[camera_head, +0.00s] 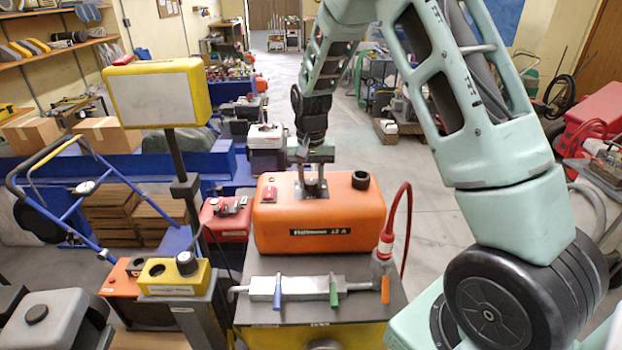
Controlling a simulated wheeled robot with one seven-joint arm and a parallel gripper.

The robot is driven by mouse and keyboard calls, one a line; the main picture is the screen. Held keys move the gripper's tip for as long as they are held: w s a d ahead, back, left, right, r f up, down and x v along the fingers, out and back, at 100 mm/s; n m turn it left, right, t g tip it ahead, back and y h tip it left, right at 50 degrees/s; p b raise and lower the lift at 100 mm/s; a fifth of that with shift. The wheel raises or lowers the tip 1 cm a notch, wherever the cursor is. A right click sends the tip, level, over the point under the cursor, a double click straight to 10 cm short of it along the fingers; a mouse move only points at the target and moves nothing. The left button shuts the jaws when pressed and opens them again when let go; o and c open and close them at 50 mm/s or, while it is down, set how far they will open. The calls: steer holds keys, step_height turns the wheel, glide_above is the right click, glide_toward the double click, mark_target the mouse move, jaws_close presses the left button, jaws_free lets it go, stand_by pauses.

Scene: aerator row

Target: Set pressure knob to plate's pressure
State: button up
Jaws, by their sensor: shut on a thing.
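The orange aerator unit (319,222) stands on a dark-topped stand in the middle. A black plate (319,232) on its front carries pale lettering, too small to read surely. My gripper (315,193) points down at the middle of the unit's top. Its fingers are shut on a small part there, apparently the pressure knob, which they mostly hide. Its setting and any scale around it cannot be read. A black round cap (361,180) sits at the right of the top, and a red switch-like part (269,193) at the left.
A grey bar with blue and green handles (300,287) lies in front of the unit. A red hose (406,230) loops at its right. A yellow-framed panel (155,93) rises on a post at left, above a yellow box with a black knob (187,262).

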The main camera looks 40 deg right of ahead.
mark_target(310, 181)
steer(key=shift+m, duration=0.8)
steer(key=o, duration=1)
step_height(310, 181, up, 18)
steer(key=b, duration=0.3)
steer(key=shift+f, duration=0.25)
